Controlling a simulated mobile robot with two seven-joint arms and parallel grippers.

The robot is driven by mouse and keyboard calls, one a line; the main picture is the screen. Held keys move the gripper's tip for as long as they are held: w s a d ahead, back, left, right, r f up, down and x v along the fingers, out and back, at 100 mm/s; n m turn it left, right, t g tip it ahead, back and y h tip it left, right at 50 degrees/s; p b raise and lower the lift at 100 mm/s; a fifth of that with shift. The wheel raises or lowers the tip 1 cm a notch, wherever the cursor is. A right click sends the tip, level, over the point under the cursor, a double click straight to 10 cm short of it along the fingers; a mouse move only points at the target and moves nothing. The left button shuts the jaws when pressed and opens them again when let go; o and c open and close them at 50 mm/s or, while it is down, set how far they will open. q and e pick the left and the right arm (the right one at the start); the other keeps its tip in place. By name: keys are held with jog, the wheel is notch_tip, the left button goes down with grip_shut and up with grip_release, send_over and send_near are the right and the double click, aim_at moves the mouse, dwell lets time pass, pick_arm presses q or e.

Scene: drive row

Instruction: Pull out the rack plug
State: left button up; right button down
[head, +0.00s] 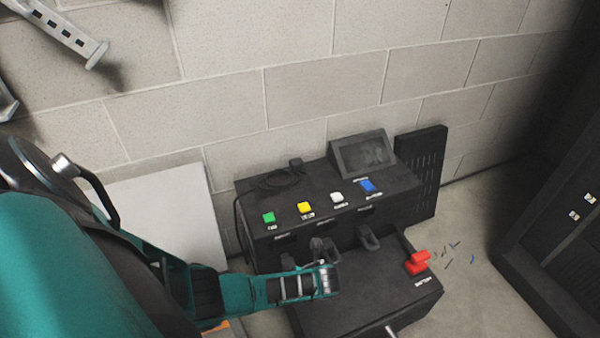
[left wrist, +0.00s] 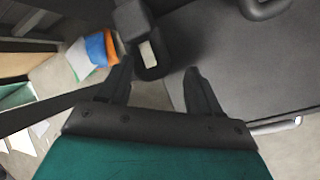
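A black block-like piece (left wrist: 150,52) with a pale rectangle on it, possibly the rack plug, shows in the left wrist view. It lies just beyond and between the fingertips of my left gripper (left wrist: 156,73). The fingers are spread apart with a gap between them, and I see no grip on it. In the head view my left gripper (head: 322,272) is over the front of the black console, beside a dark upright piece (head: 318,246). Its fingers are hard to make out there. No label identifies the plug. My right gripper is not in view.
The black console (head: 295,225) has green, yellow, white and blue buttons and a loose black cable (head: 275,181) on top. A dark cabinet (head: 560,240) stands far right; floor between is mostly clear.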

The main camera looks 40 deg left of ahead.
pick_arm(q)
jog(key=p+v, duration=0.8)
jog(key=v, duration=0.5)
jog(key=shift+a+f, duration=0.1)
